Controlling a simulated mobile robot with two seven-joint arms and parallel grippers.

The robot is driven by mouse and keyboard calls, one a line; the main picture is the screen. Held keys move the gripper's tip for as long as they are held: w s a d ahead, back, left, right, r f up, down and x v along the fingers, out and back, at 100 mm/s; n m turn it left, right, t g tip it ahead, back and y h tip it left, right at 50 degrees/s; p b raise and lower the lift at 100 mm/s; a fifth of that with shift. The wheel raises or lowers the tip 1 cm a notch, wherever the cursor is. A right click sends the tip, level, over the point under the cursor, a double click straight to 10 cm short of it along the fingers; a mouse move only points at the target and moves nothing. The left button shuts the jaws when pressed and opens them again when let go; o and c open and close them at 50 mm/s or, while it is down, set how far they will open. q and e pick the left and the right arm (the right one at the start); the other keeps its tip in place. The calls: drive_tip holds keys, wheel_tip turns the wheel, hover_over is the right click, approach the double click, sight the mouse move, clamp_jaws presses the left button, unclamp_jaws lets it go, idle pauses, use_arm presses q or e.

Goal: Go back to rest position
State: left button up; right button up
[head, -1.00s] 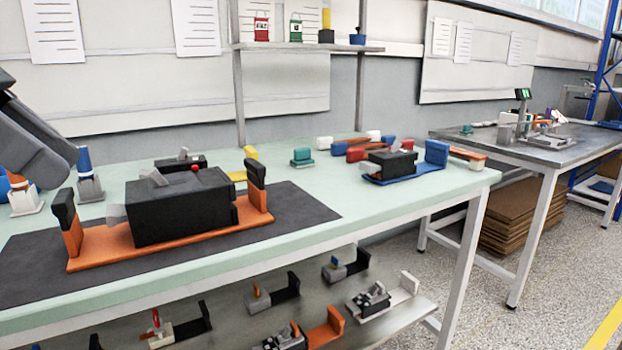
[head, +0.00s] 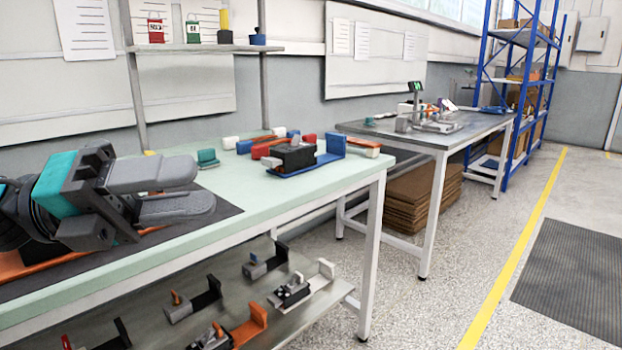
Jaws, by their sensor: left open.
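My left gripper (head: 192,192) reaches in from the left in the head view, above the near workbench (head: 235,203). Its two grey fingers point right, with a narrow gap between them, and hold nothing. It hides most of the orange fixture (head: 15,268) on the dark mat (head: 222,211), and the black breaker there cannot be seen. My right gripper is out of the picture.
A black breaker on a blue fixture (head: 298,167) stands at the bench's right end. The lower shelf (head: 255,290) holds several fixtures. A second table (head: 450,138), stacked cardboard (head: 410,200) and a blue rack (head: 510,180) stand beyond. The floor at right is clear.

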use_arm(q)
drive_tip(key=w+a+f+n+t+y, duration=0.1)
drive_tip(key=w+f+n+t+y, duration=0.3)
drive_tip(key=f+n+t, duration=0.7)
drive_tip(key=w+f+n+t+y, duration=0.45)
drive_tip(key=f+n, duration=0.25)
drive_tip(key=n, duration=0.8)
drive_tip(key=s+d+f+n+g+y, duration=0.1)
drive_tip(key=s+f+n+g+y, duration=0.4)
drive_tip(key=f, duration=0.7)
drive_tip(key=s+d+f+n+g+y, duration=0.15)
drive_tip(key=s+f+n, duration=0.5)
drive_tip(key=f, duration=0.65)
drive_tip(key=s+a+r+y+p, duration=0.1)
drive_tip(key=a+r+p, duration=0.1)
drive_tip(key=r+p, duration=0.4)
drive_tip(key=s+a+r+y+p, duration=0.1)
drive_tip(key=r+p, duration=0.5)
drive_tip(key=p, duration=0.7)
drive_tip(key=shift+s+a+r+g, duration=0.2)
drive_tip(key=shift+s+a+g, duration=0.2)
drive_tip(key=shift+s+a, duration=0.35)
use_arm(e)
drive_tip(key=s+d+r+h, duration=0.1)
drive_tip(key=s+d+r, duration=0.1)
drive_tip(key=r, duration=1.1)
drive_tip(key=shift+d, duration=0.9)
